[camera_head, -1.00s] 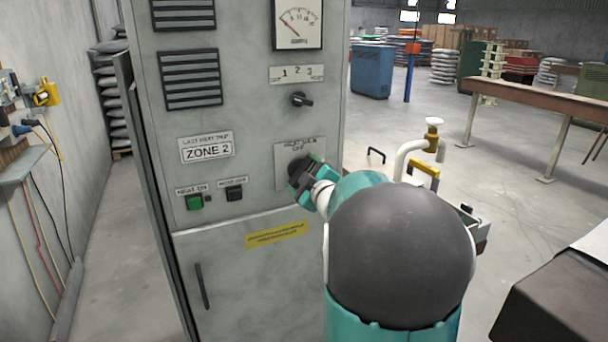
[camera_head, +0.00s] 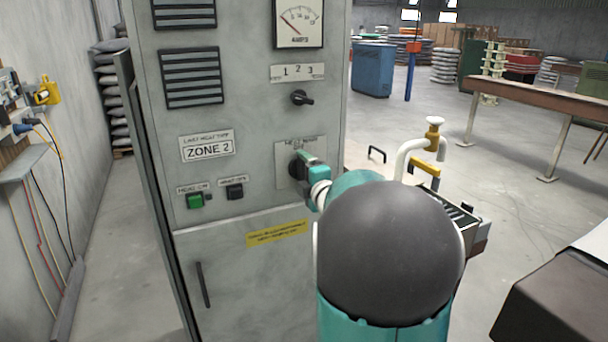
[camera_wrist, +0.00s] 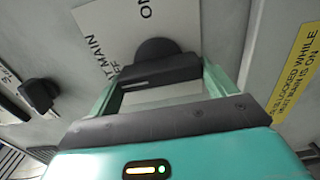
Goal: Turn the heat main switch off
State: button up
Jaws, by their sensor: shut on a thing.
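The heat main switch is a dark rotary knob (camera_head: 294,168) on a pale plate (camera_head: 286,148) on the grey cabinet's front. In the wrist view the knob (camera_wrist: 155,52) has a round base and a dark bar handle, and the plate (camera_wrist: 100,35) shows parts of the words "MAIN" and "ON". My gripper (camera_head: 306,164) is at the knob, with its teal fingers on either side of the bar. It is shut on the handle; the wrist view shows the gripper (camera_wrist: 162,76) straight onto it. The knob's exact pointing is partly hidden by the gripper in the head view.
A 1-2-3 selector knob (camera_head: 301,97) is above the switch. A green button (camera_head: 195,201) and a black button (camera_head: 234,191) are at its lower left. A yellow label (camera_head: 277,234) is below. A pipe with a brass valve (camera_head: 433,135) stands right of my arm.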

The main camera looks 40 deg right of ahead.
jog(key=shift+a, duration=0.1)
dwell(0.3)
jog(key=o, duration=0.9)
jog(key=shift+c, duration=0.2)
jog(key=shift+s, duration=0.1)
jog(key=v, duration=1.3)
jog(key=shift+s, duration=0.3)
jog(key=shift+a, duration=0.1)
